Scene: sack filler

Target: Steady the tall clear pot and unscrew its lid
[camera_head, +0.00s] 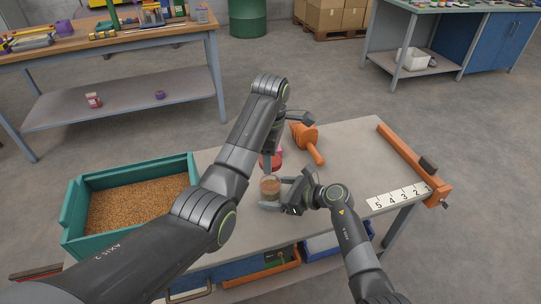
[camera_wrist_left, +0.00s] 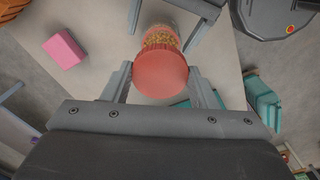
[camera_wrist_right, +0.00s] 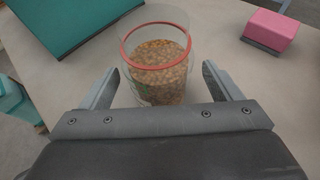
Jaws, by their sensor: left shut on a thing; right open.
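The tall clear pot (camera_head: 270,188) stands upright on the table and holds brown grain. In the right wrist view the pot (camera_wrist_right: 160,80) has an open top with a red ring around its upper part. My left gripper (camera_wrist_left: 160,80) is shut on the red lid (camera_wrist_left: 160,70), which is off the pot and raised above it. My right gripper (camera_wrist_right: 162,85) is open, with its fingers on either side of the pot; a gap shows on the right side. The lid is partly hidden behind my left arm in the head view.
A teal bin (camera_head: 72,215) of grain stands at the left of the table (camera_head: 350,150). A pink block (camera_wrist_left: 64,50) lies near the pot. An orange tool (camera_head: 307,142) lies behind it. An orange bar (camera_head: 405,155) and a numbered strip (camera_head: 398,196) are at the right.

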